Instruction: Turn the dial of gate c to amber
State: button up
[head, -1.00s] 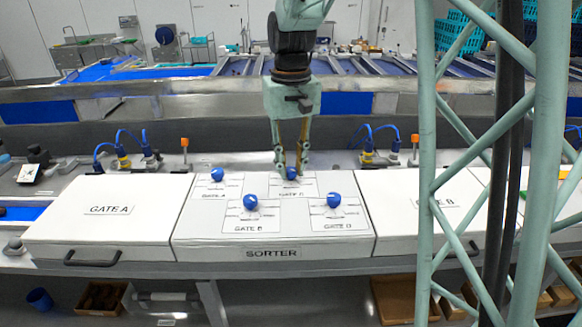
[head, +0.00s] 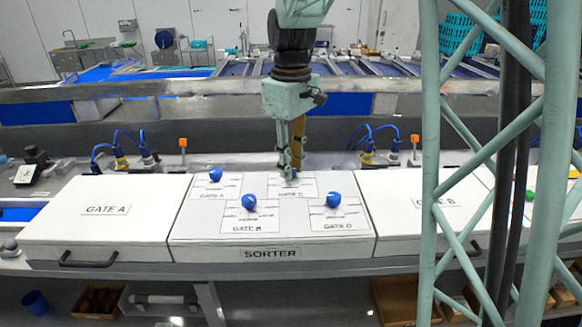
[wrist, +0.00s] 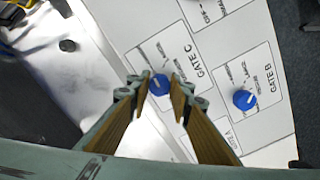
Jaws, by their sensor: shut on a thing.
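The gate C dial (wrist: 159,84) is a blue knob on a white label card (wrist: 172,62) marked GATE C. My gripper (wrist: 160,90) points down at it, one finger on each side, shut on the knob. In the head view my gripper (head: 290,172) stands over the back right card of the sorter panel (head: 190,225) and hides most of this dial. Small words ring the dial, but they are too blurred to read, and I cannot tell which one the dial's mark faces.
The gate B dial (head: 249,202) and gate D dial (head: 333,201) sit in front, and the gate A dial (head: 215,174) to the left. White lidded boxes flank the panel. A green lattice post (head: 425,200) stands at right.

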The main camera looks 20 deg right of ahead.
jog(key=shift+n, duration=0.4)
jog(key=o, duration=0.8)
jog(key=shift+o, duration=0.2)
jog(key=shift+r, duration=0.1)
notch_tip(320, 180, up, 12)
dwell(0.5)
dwell(0.5)
jog(key=s+a+f+m+t+b, duration=0.15)
jog(key=s+b, duration=0.25)
jog(key=s, duration=0.6)
jog(key=s+a+f+m+t+b, duration=0.15)
jog(key=s+b, duration=0.25)
jog(key=s, duration=0.5)
jog(key=s+a+f+m+b, duration=0.1)
jog(key=s+f+m+b, duration=0.1)
jog(key=s+f, duration=0.4)
jog(key=s+f+m+t+b, duration=0.1)
jog(key=s+f+b, duration=0.3)
jog(key=s, duration=0.7)
jog(key=shift+a+f+m, duration=0.4)
jog(key=shift+f+m, duration=0.2)
jog(key=shift+f, duration=0.25)
